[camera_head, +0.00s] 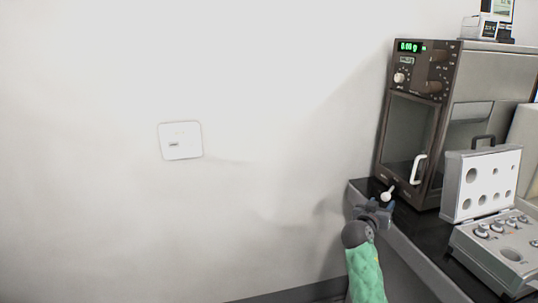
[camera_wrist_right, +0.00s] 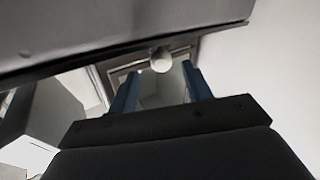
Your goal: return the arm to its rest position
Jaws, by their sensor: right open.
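My right gripper (camera_head: 378,208) is at the end of my green-sleeved right arm, low in the head view, at the near left corner of the dark table. It is open, and its jaws look empty. In the right wrist view its two blue fingers (camera_wrist_right: 160,80) stand apart. A white round knob (camera_head: 388,196) at the base of the balance cabinet shows just beyond the fingertips. It also shows between the fingers in the wrist view (camera_wrist_right: 161,60); I cannot tell whether they touch it. My left gripper is not in view.
The dark balance cabinet (camera_head: 407,135) with a lit green display (camera_head: 409,46) and white door handle (camera_head: 417,170) stands on the black table (camera_head: 405,222). An open weight case (camera_head: 478,266) lies at the right. A white wall plate (camera_head: 181,140) is on the left wall.

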